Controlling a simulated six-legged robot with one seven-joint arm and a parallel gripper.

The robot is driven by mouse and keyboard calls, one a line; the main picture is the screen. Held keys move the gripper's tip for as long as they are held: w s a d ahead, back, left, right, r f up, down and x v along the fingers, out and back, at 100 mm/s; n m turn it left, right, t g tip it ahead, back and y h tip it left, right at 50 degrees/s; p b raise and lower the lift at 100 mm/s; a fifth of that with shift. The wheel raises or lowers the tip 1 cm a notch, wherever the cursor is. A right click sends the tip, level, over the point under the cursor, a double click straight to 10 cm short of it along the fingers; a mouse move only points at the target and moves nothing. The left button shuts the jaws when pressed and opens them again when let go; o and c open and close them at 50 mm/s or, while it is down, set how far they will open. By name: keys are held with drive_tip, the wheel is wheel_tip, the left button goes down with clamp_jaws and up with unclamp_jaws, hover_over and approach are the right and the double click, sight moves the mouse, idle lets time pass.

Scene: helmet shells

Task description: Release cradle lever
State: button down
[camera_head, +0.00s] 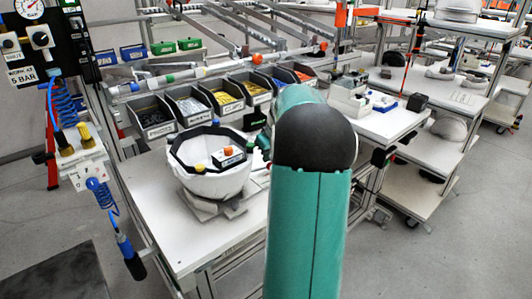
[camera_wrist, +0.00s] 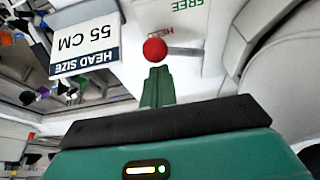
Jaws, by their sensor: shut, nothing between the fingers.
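In the wrist view a round red knob (camera_wrist: 154,50) sits just beyond the tip of my gripper (camera_wrist: 157,72); I cannot tell whether they touch. A thin pale bar runs right from the knob and may be the lever's stem. My gripper's green fingers are together and hold nothing. A sign reading FREE (camera_wrist: 187,8) is upside down above the knob. In the head view a white helmet shell (camera_head: 213,182) with a black rim sits on a grey cradle (camera_head: 205,210) on the white table (camera_head: 190,245). My arm hides my gripper and the knob there.
A HEAD SIZE 55 CM plate (camera_wrist: 86,45) stands left of the knob in the wrist view. A large pale curved surface (camera_wrist: 265,60) is close on the right. Several parts bins (camera_head: 187,107) line the table's back. The table's front left is clear.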

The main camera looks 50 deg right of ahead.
drive_tip(key=shift+w, duration=0.15)
drive_tip(key=shift+s+a+m+h, duration=0.3)
drive_tip(key=shift+s+m, duration=0.15)
drive_tip(key=shift+m, duration=0.45)
drive_tip(key=shift+s+a+m+g+h, duration=0.2)
drive_tip(key=shift+s+a+m, duration=0.1)
drive_tip(key=shift+m, duration=0.35)
drive_tip(key=shift+s+a+m+g+h, duration=0.2)
drive_tip(key=shift+s+m, duration=0.05)
drive_tip(key=shift+m, duration=0.4)
drive_tip(key=shift+s+a, duration=0.35)
drive_tip(key=shift+a, duration=0.2)
